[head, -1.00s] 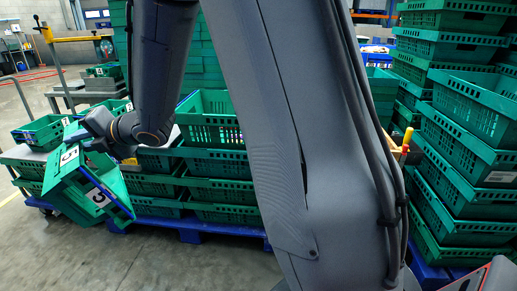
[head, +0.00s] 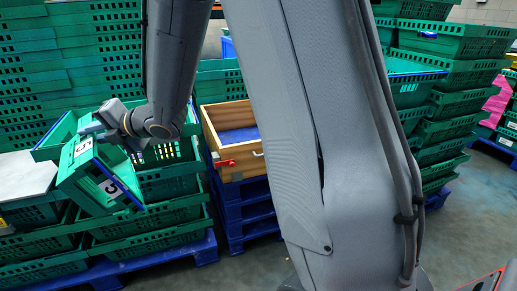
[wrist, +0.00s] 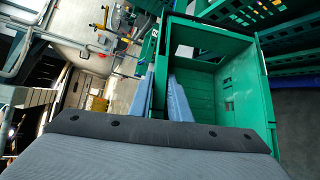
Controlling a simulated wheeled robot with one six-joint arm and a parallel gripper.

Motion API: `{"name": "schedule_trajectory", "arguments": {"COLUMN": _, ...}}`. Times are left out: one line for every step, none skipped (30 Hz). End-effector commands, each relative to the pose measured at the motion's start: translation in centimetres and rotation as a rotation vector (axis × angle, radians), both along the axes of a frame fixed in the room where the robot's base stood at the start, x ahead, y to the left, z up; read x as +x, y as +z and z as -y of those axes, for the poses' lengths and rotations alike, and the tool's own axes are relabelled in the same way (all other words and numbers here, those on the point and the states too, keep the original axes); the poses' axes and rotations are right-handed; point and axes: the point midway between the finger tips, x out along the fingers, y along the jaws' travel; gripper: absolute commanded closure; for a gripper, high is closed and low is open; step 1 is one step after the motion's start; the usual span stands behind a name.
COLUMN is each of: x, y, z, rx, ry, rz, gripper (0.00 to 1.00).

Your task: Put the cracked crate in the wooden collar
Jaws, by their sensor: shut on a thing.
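A green crate with a blue rim edge and white number labels (head: 96,176) hangs tilted in my gripper (head: 97,130) at the left of the head view. In the wrist view the same crate (wrist: 262,105) fills the middle right, and the two blue-grey fingers (wrist: 162,95) close on its wall. I cannot make out a crack. The wooden collar (head: 208,128), a box of pale boards with a blue floor, stands to the right of the held crate, on stacked blue pallets. The crate is apart from it. My arm hides the collar's right part.
Stacked green crates (head: 150,222) on a blue pallet stand below and behind the held crate. A tall green wall of crates (head: 60,75) rises at the back left. More stacks (head: 450,98) stand at the right. Grey floor (head: 240,268) is clear in front.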

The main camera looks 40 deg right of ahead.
Motion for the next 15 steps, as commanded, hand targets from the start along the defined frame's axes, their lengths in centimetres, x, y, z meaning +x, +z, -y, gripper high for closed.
{"name": "schedule_trajectory", "arguments": {"x": 0.1, "y": 0.0, "z": 0.0, "rx": 0.001, "ry": 0.001, "rz": 0.002, "gripper": 1.0}}
{"name": "schedule_trajectory", "arguments": {"x": 0.1, "y": -0.1, "z": -0.1, "rx": -0.001, "ry": 0.001, "rz": 0.002, "gripper": 1.0}}
{"name": "schedule_trajectory", "arguments": {"x": 0.1, "y": 0.0, "z": -0.1, "rx": -0.006, "ry": 0.001, "rz": 0.002, "gripper": 1.0}}
{"name": "schedule_trajectory", "arguments": {"x": 0.1, "y": 0.0, "z": -0.1, "rx": -0.011, "ry": 0.001, "rz": 0.002, "gripper": 1.0}}
{"name": "schedule_trajectory", "arguments": {"x": 0.1, "y": 0.0, "z": -0.1, "rx": -0.016, "ry": 0.001, "rz": 0.001, "gripper": 1.0}}
{"name": "schedule_trajectory", "arguments": {"x": 0.1, "y": 0.0, "z": -0.1, "rx": -0.025, "ry": 0.001, "rz": 0.001, "gripper": 1.0}}
{"name": "schedule_trajectory", "arguments": {"x": 0.1, "y": 0.1, "z": -0.1, "rx": -0.031, "ry": 0.0, "rz": 0.002, "gripper": 1.0}}
{"name": "schedule_trajectory", "arguments": {"x": 0.1, "y": 0.1, "z": -0.1, "rx": -0.038, "ry": 0.0, "rz": 0.002, "gripper": 1.0}}
{"name": "schedule_trajectory", "arguments": {"x": 0.1, "y": 0.1, "z": 0.0, "rx": -0.048, "ry": -0.001, "rz": 0.002, "gripper": 1.0}}
{"name": "schedule_trajectory", "arguments": {"x": 0.0, "y": 0.0, "z": 0.5, "rx": -0.052, "ry": -0.003, "rz": 0.001, "gripper": 1.0}}
{"name": "schedule_trajectory", "arguments": {"x": 0.0, "y": 0.0, "z": 0.8, "rx": -0.057, "ry": -0.004, "rz": 0.001, "gripper": 1.0}}
{"name": "schedule_trajectory", "arguments": {"x": -0.1, "y": 0.0, "z": 1.2, "rx": -0.062, "ry": -0.006, "rz": 0.001, "gripper": 1.0}}
{"name": "schedule_trajectory", "arguments": {"x": -0.1, "y": -0.1, "z": 1.5, "rx": -0.066, "ry": -0.008, "rz": 0.0, "gripper": 1.0}}
{"name": "schedule_trajectory", "arguments": {"x": -0.1, "y": -0.1, "z": 1.8, "rx": -0.071, "ry": -0.009, "rz": 0.0, "gripper": 1.0}}
{"name": "schedule_trajectory", "arguments": {"x": -0.2, "y": -0.1, "z": 2.1, "rx": -0.077, "ry": -0.01, "rz": 0.0, "gripper": 1.0}}
